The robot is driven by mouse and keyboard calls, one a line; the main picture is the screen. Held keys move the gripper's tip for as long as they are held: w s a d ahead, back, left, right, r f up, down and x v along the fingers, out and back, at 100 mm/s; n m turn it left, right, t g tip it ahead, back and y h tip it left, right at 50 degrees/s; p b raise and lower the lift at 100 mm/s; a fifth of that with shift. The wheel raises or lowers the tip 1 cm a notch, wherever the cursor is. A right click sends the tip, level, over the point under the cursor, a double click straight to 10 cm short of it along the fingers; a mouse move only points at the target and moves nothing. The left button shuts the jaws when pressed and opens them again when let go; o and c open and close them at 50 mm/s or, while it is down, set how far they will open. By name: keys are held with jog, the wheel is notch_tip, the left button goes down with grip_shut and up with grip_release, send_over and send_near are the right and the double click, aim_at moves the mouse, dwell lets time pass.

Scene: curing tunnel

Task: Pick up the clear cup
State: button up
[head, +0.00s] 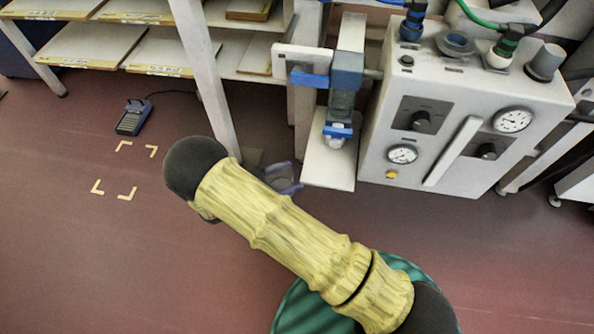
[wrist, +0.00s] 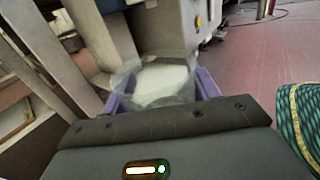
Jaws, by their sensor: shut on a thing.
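The clear cup (wrist: 160,82) is between the purple fingers of my gripper (wrist: 163,88) in the wrist view. It is see-through with a pale, whitish inside, and its near side is partly hidden by the dark gripper body. My gripper is shut on it, one finger on each side. In the head view my gripper (head: 283,178) shows only partly beyond my arm, low beside the shelf post and left of the small white ledge. I cannot make out the cup clearly there.
A grey machine (head: 450,110) with gauges and knobs stands at the right, with a white ledge (head: 330,165) at its left. A shelf rack (head: 165,50) holds boards at the back left.

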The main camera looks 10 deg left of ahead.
jog(key=shift+v, duration=1.25)
